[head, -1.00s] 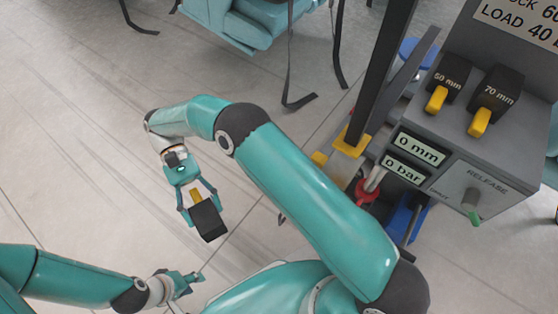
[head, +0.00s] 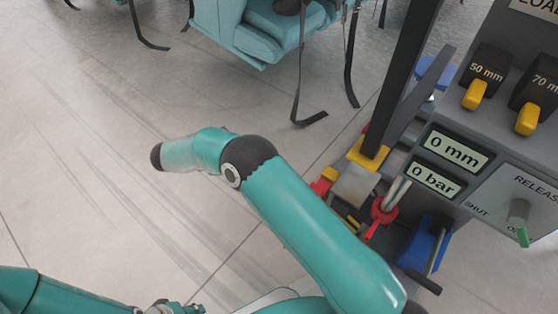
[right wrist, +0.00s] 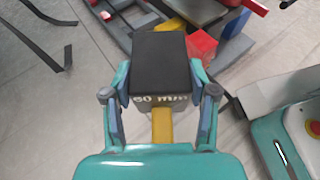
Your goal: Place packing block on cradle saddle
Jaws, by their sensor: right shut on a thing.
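My right gripper (right wrist: 158,78) is shut on a black packing block (right wrist: 159,66) with a yellow grip; its label appears to read 60 mm. In the head view my right forearm hides this gripper and block. A grey flat-topped metal piece (head: 355,185), perhaps the cradle saddle, sits beside the yellow post foot, among red and yellow parts. In the right wrist view, red and grey parts lie beyond the block, which appears apart from them. My left gripper (head: 184,308) is cut off at the bottom edge of the head view, and its jaws cannot be made out.
A grey console (head: 480,130) at right carries 50 mm (head: 484,75) and 70 mm (head: 540,90) blocks, displays reading 0 mm and 0 bar, and a release lever (head: 518,218). A dark post (head: 400,75) rises beside it. Teal seats (head: 265,30) with hanging straps stand behind. Floor at left is clear.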

